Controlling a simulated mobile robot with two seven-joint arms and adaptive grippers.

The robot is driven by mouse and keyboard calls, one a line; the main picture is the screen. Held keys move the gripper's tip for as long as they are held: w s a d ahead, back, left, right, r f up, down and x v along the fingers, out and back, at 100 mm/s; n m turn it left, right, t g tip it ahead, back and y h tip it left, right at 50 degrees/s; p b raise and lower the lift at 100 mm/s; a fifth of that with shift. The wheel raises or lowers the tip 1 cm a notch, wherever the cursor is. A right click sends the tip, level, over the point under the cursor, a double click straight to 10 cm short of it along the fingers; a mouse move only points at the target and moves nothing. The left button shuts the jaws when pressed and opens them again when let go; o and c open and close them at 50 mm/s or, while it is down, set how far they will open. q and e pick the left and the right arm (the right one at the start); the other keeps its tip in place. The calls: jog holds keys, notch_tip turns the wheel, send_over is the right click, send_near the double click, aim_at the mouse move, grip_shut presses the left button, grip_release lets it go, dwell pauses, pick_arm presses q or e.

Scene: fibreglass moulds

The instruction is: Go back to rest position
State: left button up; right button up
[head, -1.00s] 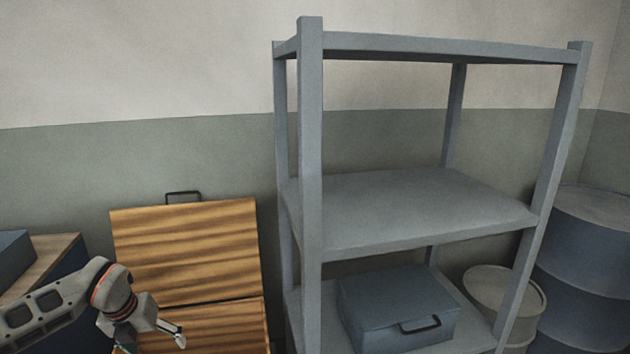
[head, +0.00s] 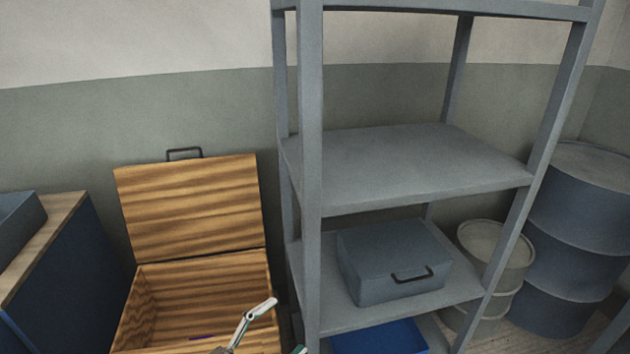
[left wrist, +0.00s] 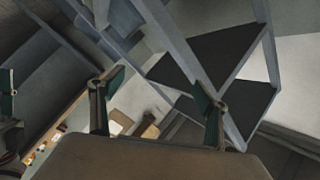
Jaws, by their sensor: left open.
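My left gripper (head: 283,327) shows at the bottom edge of the head view, in front of the open wooden chest (head: 206,277). One finger is clear and the other is mostly cut off by the frame edge. In the left wrist view, its two green-backed fingers (left wrist: 160,85) stand wide apart with nothing between them. Part of what looks like my right gripper (left wrist: 9,95) shows at the left edge of that view, too cut off to tell its jaws. It is not in the head view.
A grey metal shelf unit (head: 415,170) stands to the right of the chest. A grey-blue case (head: 385,262) sits on its lower shelf, above a blue bin (head: 380,338). Drums (head: 578,230) stand at far right. A blue cabinet (head: 65,270) is at left.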

pick_arm(q)
jog(key=s+a+f+n+g+y, duration=0.1)
jog(key=s+a+f+n+y, duration=0.4)
jog(key=s+a+f+n, duration=0.1)
jog(key=s+a+f+n+g+y+p, duration=0.1)
jog(key=s+a+f+n+y, duration=0.4)
jog(key=s+f, duration=0.5)
notch_tip(320, 180, down, 3)
jog(key=a+n+g, duration=0.1)
jog(key=a+n, duration=0.1)
jog(key=n, duration=0.1)
jog(key=shift+a+f+n+y, duration=0.15)
jog(key=shift+n+y, duration=0.25)
